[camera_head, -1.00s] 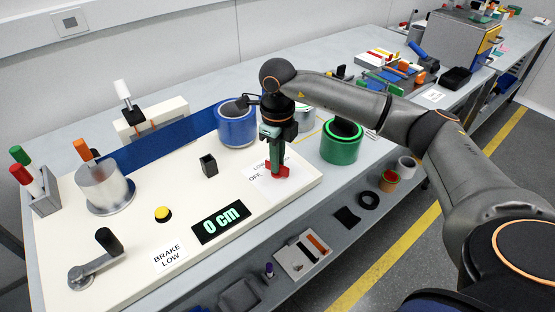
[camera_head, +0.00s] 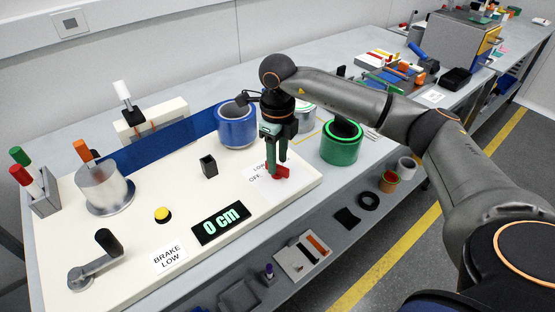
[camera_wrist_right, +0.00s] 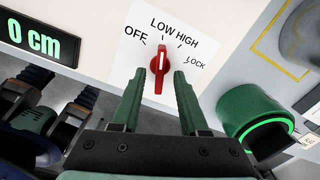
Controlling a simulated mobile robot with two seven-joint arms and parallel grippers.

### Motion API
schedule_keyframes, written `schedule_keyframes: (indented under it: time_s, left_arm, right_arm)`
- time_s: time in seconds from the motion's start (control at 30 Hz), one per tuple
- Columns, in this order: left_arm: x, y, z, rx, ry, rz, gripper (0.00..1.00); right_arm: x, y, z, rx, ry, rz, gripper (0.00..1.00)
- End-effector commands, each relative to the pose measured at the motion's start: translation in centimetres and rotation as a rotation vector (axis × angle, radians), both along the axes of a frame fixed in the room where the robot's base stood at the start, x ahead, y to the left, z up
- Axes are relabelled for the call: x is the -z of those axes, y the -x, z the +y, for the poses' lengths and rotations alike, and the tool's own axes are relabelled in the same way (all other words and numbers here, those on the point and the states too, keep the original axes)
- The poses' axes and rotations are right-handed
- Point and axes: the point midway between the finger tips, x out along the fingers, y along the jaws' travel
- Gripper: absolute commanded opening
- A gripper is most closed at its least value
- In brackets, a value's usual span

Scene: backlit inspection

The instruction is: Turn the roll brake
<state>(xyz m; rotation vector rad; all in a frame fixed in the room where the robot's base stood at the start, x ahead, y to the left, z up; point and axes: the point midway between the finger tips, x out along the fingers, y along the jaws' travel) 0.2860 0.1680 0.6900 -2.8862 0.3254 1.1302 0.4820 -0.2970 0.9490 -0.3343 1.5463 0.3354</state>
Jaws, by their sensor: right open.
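The roll brake is a red knob (camera_head: 279,172) with a white line, on a white plate marked OFF, LOW, HIGH and LOCK. In the right wrist view the knob (camera_wrist_right: 158,66) points up toward the LOW mark. My right gripper (camera_head: 275,170) points down over the knob. Its two fingers are open and stand on either side of the knob, with gaps showing in the right wrist view (camera_wrist_right: 157,80). A label (camera_head: 169,258) on the panel reads BRAKE LOW. My left gripper is not in view.
A 0 cm display (camera_head: 220,226), a yellow button (camera_head: 162,214) and a crank handle (camera_head: 95,262) are on the cream panel. A blue roll (camera_head: 237,127) stands behind the gripper, and a green ring-topped container (camera_head: 341,142) stands to its right.

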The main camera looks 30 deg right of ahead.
Motion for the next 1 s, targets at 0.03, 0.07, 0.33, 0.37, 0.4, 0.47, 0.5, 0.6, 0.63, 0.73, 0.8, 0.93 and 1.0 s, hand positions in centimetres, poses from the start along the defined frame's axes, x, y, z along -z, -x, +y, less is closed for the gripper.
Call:
schedule_keyframes:
  time_s: [0.03, 0.07, 0.33, 0.37, 0.4, 0.47, 0.5, 0.6, 0.63, 0.73, 0.8, 0.93, 1.0]
  left_arm:
    - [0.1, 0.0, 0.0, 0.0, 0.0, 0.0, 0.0]
    - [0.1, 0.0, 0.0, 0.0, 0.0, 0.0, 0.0]
    - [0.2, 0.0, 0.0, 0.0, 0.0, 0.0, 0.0]
    - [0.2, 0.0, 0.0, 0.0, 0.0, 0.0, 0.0]
    - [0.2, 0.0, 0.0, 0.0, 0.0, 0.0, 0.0]
    - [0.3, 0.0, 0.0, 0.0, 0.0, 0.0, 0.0]
    - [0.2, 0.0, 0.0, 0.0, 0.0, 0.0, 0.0]
    - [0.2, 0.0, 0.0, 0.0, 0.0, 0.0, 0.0]
    - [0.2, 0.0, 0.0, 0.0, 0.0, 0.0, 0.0]
    - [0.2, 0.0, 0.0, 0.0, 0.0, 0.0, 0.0]
    - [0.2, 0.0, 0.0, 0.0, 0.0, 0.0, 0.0]
    - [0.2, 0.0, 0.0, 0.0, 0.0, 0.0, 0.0]
    - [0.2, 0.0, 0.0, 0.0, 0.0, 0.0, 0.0]
  right_arm:
    - [-0.9, -0.1, 0.0, 0.0, -0.001, -0.006, 0.44]
    - [-1.4, -0.1, 0.0, -0.001, 0.0, -0.005, 0.44]
    - [-7.4, -0.1, 0.0, -0.001, 0.0, -0.008, 0.44]
    - [-8.0, -0.1, 0.0, -0.001, 0.0, -0.008, 0.44]
    - [-8.7, -0.1, 0.0, -0.001, -0.001, -0.007, 0.44]
    - [-9.7, -0.1, 0.1, -0.002, -0.001, -0.005, 0.44]
    - [-10.2, -0.1, 0.0, -0.001, -0.001, -0.005, 0.44]
    - [-11.1, -0.1, 0.0, 0.0, 0.001, -0.004, 0.44]
    - [-11.3, -0.1, 0.0, 0.0, 0.001, -0.004, 0.44]
    - [-11.6, 0.0, 0.0, 0.0, 0.0, -0.003, 0.44]
    - [-11.7, 0.0, 0.0, 0.0, 0.0, -0.002, 0.44]
    - [-11.7, 0.0, 0.0, 0.0, 0.0, -0.002, 0.44]
    - [-11.6, 0.0, 0.0, 0.0, 0.0, -0.002, 0.44]
